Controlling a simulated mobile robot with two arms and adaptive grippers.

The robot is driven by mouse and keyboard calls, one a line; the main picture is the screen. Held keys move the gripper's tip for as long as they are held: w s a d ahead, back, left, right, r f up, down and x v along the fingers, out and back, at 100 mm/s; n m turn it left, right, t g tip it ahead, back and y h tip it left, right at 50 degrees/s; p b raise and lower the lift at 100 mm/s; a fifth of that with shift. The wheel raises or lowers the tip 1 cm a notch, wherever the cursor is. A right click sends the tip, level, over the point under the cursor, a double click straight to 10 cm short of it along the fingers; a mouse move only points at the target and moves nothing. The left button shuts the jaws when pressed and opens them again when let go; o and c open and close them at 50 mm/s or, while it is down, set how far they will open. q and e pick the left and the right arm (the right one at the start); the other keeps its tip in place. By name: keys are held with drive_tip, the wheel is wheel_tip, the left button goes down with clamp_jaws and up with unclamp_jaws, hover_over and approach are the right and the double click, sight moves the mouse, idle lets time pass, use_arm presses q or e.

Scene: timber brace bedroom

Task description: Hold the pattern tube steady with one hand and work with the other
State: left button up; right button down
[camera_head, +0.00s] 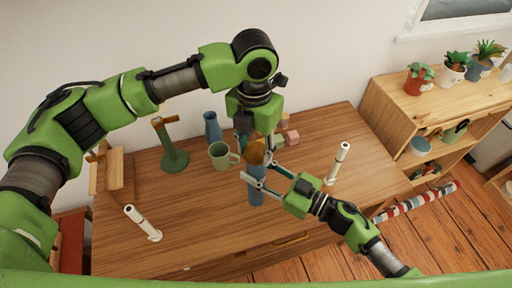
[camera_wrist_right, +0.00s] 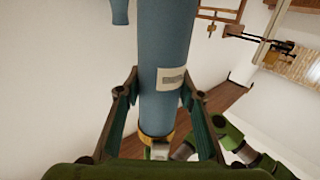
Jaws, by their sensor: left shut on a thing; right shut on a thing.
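The blue pattern tube (camera_head: 257,194) stands upright at the front of the wooden desk in the head view. In the right wrist view the tube (camera_wrist_right: 170,50) runs down the middle, with a pale label on its side and a yellow band at one end. My right gripper (camera_head: 259,181) is shut on the tube from the right side. My left gripper (camera_head: 254,146) reaches down from above and is shut on the amber-brown cap (camera_head: 256,154) at the tube's upper end. The fingers partly hide the cap, so its exact fit on the tube cannot be told.
On the desk (camera_head: 200,230) stand a green mug (camera_head: 220,158), a blue vase (camera_head: 212,127), a green stand (camera_head: 173,155), pink blocks (camera_head: 290,136) and two white sticks (camera_head: 338,163) (camera_head: 142,223). A shelf with potted plants (camera_head: 440,95) stands right.

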use_arm(q)
drive_tip(key=m, duration=0.5)
drive_tip(key=shift+w+r, duration=0.1)
drive_tip(key=shift+w, duration=0.1)
drive_tip(key=m, duration=0.2)
drive_tip(key=shift+a+m, duration=0.1)
drive_tip(key=shift+m, duration=0.2)
drive_tip(key=o, duration=0.9)
drive_tip(key=shift+c, duration=0.2)
drive_tip(key=shift+r, duration=2.15)
